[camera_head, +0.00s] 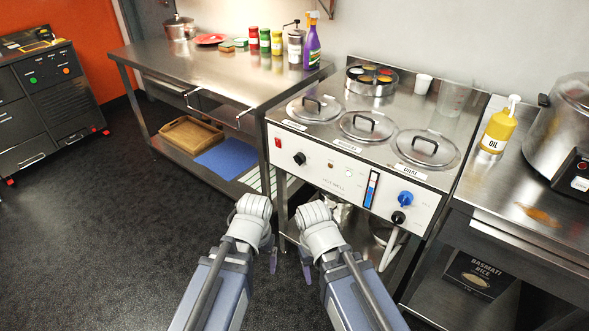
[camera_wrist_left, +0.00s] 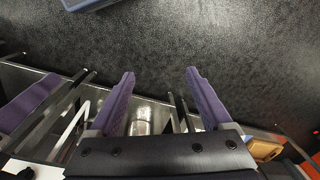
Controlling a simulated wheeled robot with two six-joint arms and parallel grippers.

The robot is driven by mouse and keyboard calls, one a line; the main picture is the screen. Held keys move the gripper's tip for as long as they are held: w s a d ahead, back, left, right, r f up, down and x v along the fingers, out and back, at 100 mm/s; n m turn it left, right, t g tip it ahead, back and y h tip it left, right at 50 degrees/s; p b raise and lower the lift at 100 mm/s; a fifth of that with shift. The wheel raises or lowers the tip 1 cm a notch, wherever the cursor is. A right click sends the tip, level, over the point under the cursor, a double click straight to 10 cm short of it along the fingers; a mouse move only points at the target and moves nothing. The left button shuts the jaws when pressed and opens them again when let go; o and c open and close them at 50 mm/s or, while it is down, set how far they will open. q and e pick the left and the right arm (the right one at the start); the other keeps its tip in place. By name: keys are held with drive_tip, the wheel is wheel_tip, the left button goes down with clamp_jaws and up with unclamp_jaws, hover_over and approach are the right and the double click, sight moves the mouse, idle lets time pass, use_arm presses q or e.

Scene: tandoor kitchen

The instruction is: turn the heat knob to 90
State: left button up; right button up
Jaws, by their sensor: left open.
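The steel unit (camera_head: 345,190) with three lidded pots has a white front panel with several controls. A black knob (camera_head: 299,158) sits at the panel's left, and a blue knob (camera_head: 406,199) and a lower black knob (camera_head: 398,217) at its right. I cannot read which is the heat knob or its setting.
A steel table (camera_head: 190,66) with bottles and a spray bottle (camera_head: 312,42) stands at the left. A yellow oil bottle (camera_head: 497,127) and a large cooker (camera_head: 562,130) stand on the right counter. The dark floor (camera_head: 110,230) is clear at the left.

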use_arm(q)
drive_tip(key=w+a+f+n+h+b, duration=0.15)
drive_tip(key=w+f+b, duration=0.35)
drive_tip(key=f+b, duration=0.6)
drive_tip(key=n+t+h+b, duration=0.6)
drive_tip(key=n+t+h, duration=0.65)
drive_tip(key=n, duration=0.85)
approach(296, 161)
drive_tip(key=d+t+y, duration=0.1)
drive_tip(key=d+y, duration=0.1)
drive_tip(key=shift+w+a+x, duration=0.1)
drive_tip(key=shift+a+x, duration=0.05)
drive_tip(key=shift+x, duration=1.95)
drive_tip(key=shift+w+a+x, duration=0.15)
drive_tip(key=shift+x, duration=1.9)
